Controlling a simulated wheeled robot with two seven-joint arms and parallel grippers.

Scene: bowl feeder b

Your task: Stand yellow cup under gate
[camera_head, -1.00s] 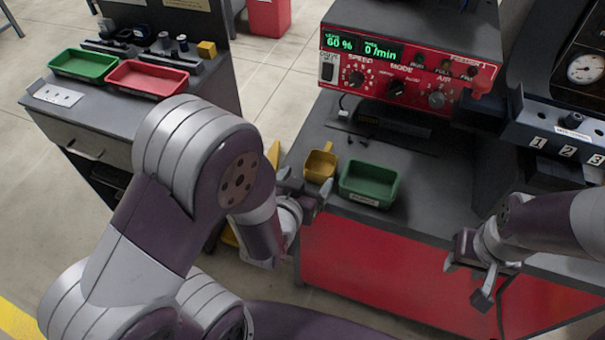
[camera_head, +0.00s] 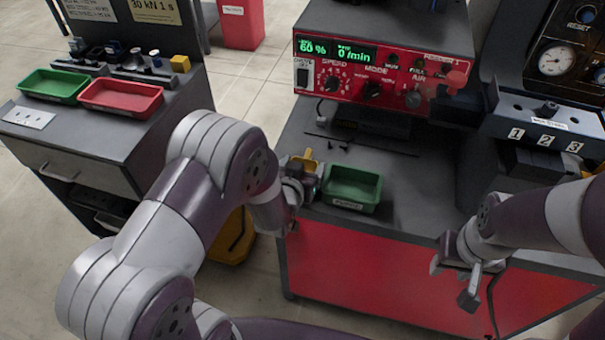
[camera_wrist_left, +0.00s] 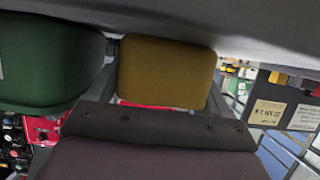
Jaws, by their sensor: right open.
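The yellow cup (camera_head: 308,159) is at the left end of the bench, beside the green bin (camera_head: 352,188), and mostly hidden behind my left gripper (camera_head: 303,175). In the left wrist view the yellow cup (camera_wrist_left: 165,72) is close and central, with the green bin (camera_wrist_left: 48,62) to its left. My left gripper is right at the cup, but whether its fingers are spread around it or pressed on it cannot be made out. My right gripper (camera_head: 455,272) is open and empty in front of the bench's red front. I cannot clearly pick out the gate.
The red control box (camera_head: 385,75) stands at the back of the bench. Small dark parts (camera_head: 340,146) lie in front of it. A numbered block (camera_head: 545,125) stands at the right. A side cabinet at the left holds a green tray (camera_head: 54,86) and a red tray (camera_head: 120,97).

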